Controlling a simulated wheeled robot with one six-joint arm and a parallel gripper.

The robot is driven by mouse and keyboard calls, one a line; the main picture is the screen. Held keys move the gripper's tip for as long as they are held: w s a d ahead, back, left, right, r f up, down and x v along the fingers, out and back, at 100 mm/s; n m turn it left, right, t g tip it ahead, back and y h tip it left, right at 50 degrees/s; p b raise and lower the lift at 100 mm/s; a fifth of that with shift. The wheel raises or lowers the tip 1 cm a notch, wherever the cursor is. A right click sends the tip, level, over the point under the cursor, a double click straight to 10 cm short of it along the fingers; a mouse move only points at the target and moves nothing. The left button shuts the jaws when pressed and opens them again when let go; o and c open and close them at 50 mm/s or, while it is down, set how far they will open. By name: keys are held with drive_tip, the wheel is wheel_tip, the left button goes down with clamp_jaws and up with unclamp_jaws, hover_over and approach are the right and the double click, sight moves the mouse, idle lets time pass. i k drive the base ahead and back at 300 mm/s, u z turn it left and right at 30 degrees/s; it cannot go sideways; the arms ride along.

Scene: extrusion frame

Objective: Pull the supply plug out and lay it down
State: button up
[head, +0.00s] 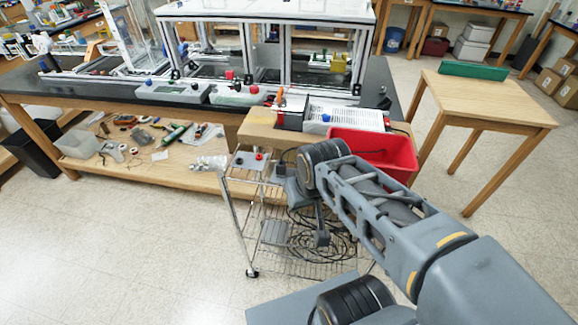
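My arm reaches in from the lower right to a wire cart (235,215). My gripper (285,182) is small and dark at the cart's right side, partly hidden by my own wrist; I cannot see whether its fingers are open or shut. A grey unit (248,166) on the cart's top carries a small red part (259,156) and a dark part. I cannot make out the supply plug for certain; it may be hidden behind my wrist or too small. Dark cables (330,245) lie coiled on the cart's lower shelf.
A red bin (400,152) stands behind my arm, beside a white slotted unit (345,115). The long black-topped bench (45,86) with an extrusion frame (240,50) is behind. A small wooden table (485,95) at right is mostly bare, with a green strip (473,71) at its back.

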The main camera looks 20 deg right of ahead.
sight(281, 169)
drive_tip(key=u, duration=0.05)
drive_tip(key=k, duration=0.5)
drive_tip(key=u, duration=0.9)
drive_tip(key=i, duration=0.7)
drive_tip(key=z, duration=0.95)
